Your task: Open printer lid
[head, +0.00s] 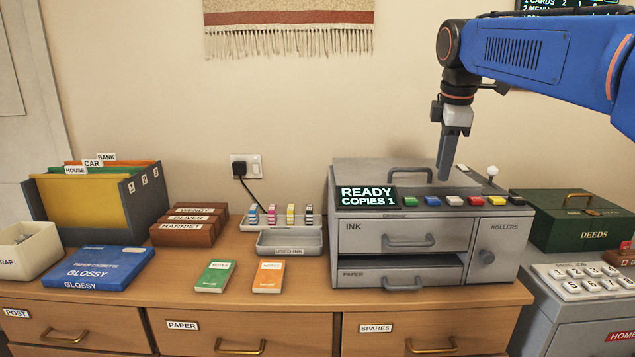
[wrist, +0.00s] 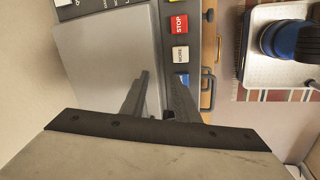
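The printer (head: 345,228) is a grey box on the desk with a "READY COPIES 1" display. Its flat lid (head: 365,170) has a dark arched handle (head: 410,172) and looks closed. In the wrist view the lid (wrist: 100,50) is a plain grey panel; its handle is not visible there. My gripper (head: 444,178) points down just right of the handle, over or near the button row; I cannot tell its exact height. In the wrist view my gripper (wrist: 160,78) has its two fingers apart, with nothing seen between them.
Coloured buttons (head: 452,201) line the printer's front top edge, and a white-knobbed lever (head: 492,172) stands at its right. An ink drawer (head: 365,238) is below. A green deeds box (head: 570,222) stands right; ink cartridges (head: 290,214) stand left.

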